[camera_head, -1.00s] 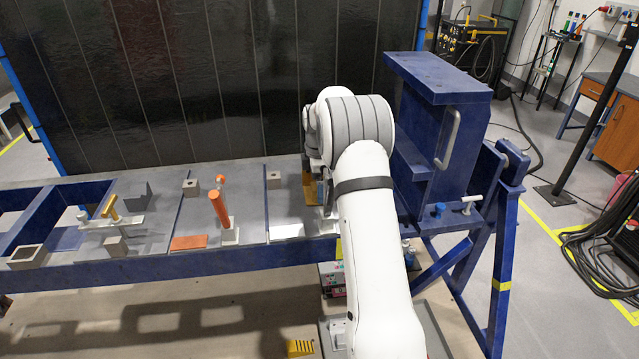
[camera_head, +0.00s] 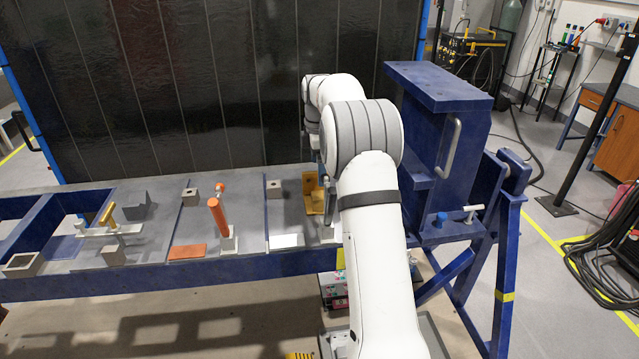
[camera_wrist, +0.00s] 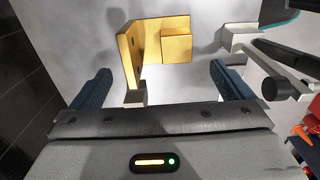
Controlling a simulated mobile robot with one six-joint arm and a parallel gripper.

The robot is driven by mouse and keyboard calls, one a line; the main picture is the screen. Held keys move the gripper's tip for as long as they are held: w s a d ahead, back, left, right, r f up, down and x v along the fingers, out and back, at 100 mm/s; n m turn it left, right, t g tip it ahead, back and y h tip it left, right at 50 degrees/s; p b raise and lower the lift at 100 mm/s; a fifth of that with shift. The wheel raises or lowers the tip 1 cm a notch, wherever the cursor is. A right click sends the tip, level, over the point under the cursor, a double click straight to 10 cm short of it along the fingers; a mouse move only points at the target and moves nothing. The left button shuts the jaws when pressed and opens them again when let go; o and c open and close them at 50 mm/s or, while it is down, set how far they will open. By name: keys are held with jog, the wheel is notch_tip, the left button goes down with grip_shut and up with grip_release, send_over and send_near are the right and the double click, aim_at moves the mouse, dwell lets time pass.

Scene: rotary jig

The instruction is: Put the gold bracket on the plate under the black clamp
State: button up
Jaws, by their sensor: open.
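The gold bracket (camera_head: 313,195), an angled piece with an upright wall, stands on the right panel of the blue bench. In the wrist view the bracket (camera_wrist: 174,42) lies ahead of my fingertips, apart from them. My gripper (camera_wrist: 160,85) is open and empty; in the head view my arm mostly hides it. A clamp with a black tip (camera_wrist: 275,88) shows at the right of the wrist view; in the head view my arm covers most of it. A bare white plate (camera_head: 286,241) lies at the bench's front edge, left of a grey clamp base (camera_head: 326,234).
An orange-handled clamp (camera_head: 218,215) and an orange plate (camera_head: 187,252) are to the left. A yellow-handled clamp (camera_head: 108,215) is further left. Small grey blocks (camera_head: 273,188) stand along the bench. A tall blue frame (camera_head: 440,150) closes off the right side.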

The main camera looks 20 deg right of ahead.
jog(key=shift+r, duration=1.3)
